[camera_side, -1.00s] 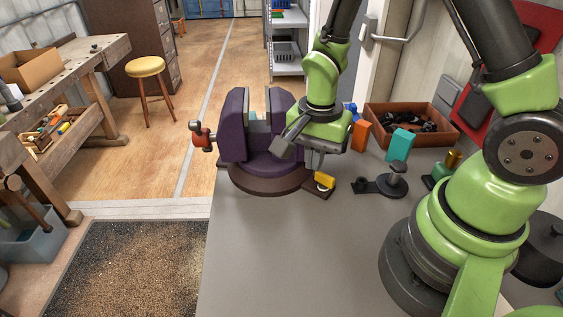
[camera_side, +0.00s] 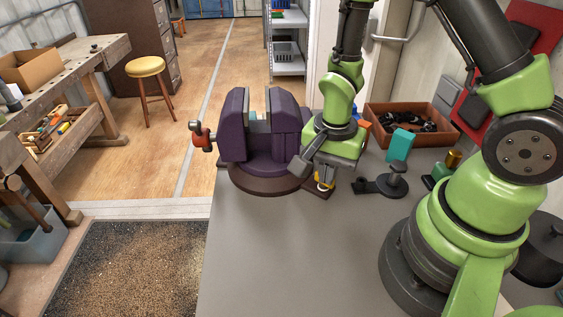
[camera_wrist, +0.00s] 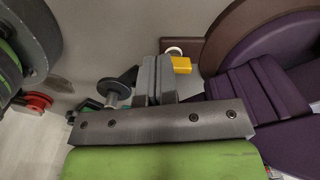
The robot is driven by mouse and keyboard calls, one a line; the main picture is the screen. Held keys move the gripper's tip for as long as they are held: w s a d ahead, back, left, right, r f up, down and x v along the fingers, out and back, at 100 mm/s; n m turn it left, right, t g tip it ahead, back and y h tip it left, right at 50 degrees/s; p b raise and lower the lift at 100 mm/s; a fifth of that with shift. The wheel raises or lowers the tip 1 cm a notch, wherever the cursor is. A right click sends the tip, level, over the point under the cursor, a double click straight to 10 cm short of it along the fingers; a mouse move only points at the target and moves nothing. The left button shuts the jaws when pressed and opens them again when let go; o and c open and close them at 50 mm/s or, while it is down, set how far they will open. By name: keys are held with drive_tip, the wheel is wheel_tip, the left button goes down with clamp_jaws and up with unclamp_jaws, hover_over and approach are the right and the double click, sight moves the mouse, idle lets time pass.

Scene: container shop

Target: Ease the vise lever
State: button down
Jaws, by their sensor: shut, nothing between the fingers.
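The purple vise (camera_side: 234,125) stands on a dark round base at the bench's far left edge. Its lever (camera_side: 200,137), with red-orange ends, sticks out on the vise's left side. My gripper (camera_side: 322,181) is on the opposite, right side of the vise, pointing down and empty, away from the lever. In the wrist view its grey fingers (camera_wrist: 156,76) are together. Part of the purple vise (camera_wrist: 255,90) shows at right there, but the lever is out of that view.
A yellow block with a pale ring (camera_wrist: 181,65) lies by my fingertips. A dark clamp-like piece (camera_side: 393,181), a teal block (camera_side: 400,145) and a brown bin (camera_side: 448,132) stand to the right. The grey bench (camera_side: 290,255) is clear in front.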

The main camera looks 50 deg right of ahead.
drive_tip(key=shift+f, duration=1.5)
drive_tip(key=shift+w+d, duration=0.2)
drive_tip(key=shift+d, duration=0.05)
drive_tip(key=shift+w+a, duration=0.1)
drive_tip(key=shift+w, duration=0.1)
drive_tip(key=shift+w+a, duration=0.2)
drive_tip(key=shift+w, duration=0.45)
drive_tip(key=shift+w, duration=0.2)
drive_tip(key=shift+a, duration=0.35)
wheel_tip(320, 180, up, 6)
idle(0.5)
